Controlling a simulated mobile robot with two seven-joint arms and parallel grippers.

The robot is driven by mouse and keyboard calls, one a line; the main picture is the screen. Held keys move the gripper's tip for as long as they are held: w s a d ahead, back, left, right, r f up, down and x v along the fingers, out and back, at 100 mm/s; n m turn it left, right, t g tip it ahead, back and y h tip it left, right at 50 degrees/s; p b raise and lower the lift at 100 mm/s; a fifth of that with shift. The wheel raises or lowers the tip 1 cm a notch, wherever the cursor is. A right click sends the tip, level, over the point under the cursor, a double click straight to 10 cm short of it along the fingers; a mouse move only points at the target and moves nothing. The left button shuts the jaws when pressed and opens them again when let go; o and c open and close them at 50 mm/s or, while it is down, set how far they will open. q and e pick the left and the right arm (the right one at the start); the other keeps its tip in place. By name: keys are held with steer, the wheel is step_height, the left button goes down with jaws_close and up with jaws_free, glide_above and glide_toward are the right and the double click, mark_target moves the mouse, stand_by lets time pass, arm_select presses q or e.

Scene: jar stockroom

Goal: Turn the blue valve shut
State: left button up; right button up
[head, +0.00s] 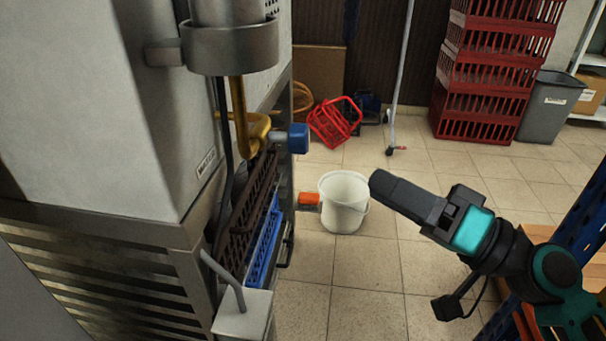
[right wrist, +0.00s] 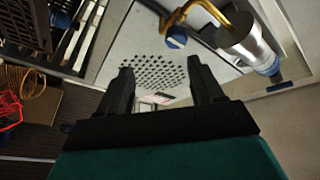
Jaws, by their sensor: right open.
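The blue valve (head: 299,138) is a blue block-shaped handle on a short stem. It sticks out to the right from a yellow pipe (head: 240,115) beside the tall grey cabinet. What looks like the same blue handle shows in the right wrist view (right wrist: 176,38), at the end of the yellow pipe, beyond the fingers. My right gripper (head: 382,186) is to the right of the valve and lower in the head picture, apart from it. In the right wrist view its two fingers (right wrist: 163,85) are spread with nothing between them. My left gripper is out of view.
A white bucket (head: 344,208) stands on the floor, with an orange block (head: 309,199) at its left. A red basket (head: 335,122) and stacked red crates (head: 486,85) are farther back. A grey bin (head: 548,108) stands at the right. Tiled floor (head: 370,260) is open in the middle.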

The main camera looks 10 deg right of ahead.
mark_target(303, 139)
steer(key=shift+y, duration=0.8)
steer(key=p+x, duration=0.2)
steer(key=x, duration=0.2)
steer(key=p+x, duration=0.2)
steer(key=x, duration=0.2)
steer(key=s+r+p+x, duration=0.1)
steer(key=x, duration=0.3)
steer(key=shift+w+a+r+p, duration=0.1)
steer(key=shift+w+a+p, duration=0.15)
steer(key=shift+a+p, duration=0.25)
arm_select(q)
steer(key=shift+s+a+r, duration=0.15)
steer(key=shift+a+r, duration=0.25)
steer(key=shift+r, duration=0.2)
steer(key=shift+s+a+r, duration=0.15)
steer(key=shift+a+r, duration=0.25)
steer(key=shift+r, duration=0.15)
arm_select(e)
steer(key=shift+n, duration=0.3)
steer(key=shift+c, duration=0.4)
